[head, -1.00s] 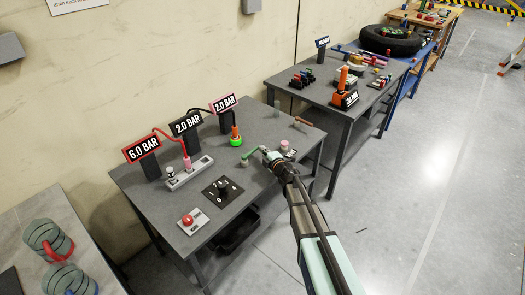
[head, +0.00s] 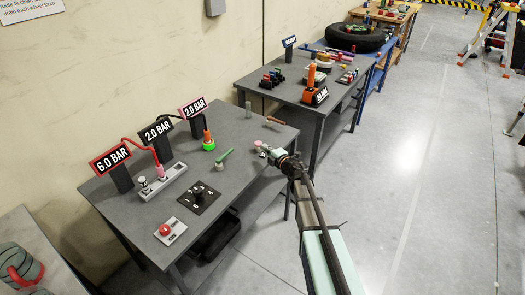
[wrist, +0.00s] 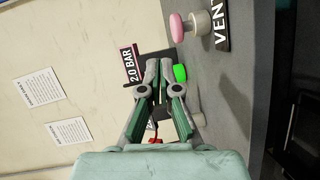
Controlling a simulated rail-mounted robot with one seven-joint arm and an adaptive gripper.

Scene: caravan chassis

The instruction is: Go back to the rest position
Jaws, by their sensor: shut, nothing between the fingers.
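My gripper (head: 262,147) is at the right edge of the grey table (head: 247,128) in the head view, at the end of my arm. In the wrist view my gripper (wrist: 160,68) shows its two fingers closed together with nothing held. Beyond the fingertips are a 2.0 BAR sign (wrist: 131,63) and a green ring (wrist: 180,73). A pink knob (wrist: 177,27) with a VENT label (wrist: 222,25) is to the upper right of the fingers, apart from them. In the head view the green lever (head: 225,154) stands left of my gripper.
The table holds a 6.0 BAR sign (head: 109,159), a rotary dial (head: 197,194), a red button (head: 165,229) and a grey manifold (head: 163,182). A second table (head: 262,90) with tools stands behind. The floor (head: 400,190) at the right is open.

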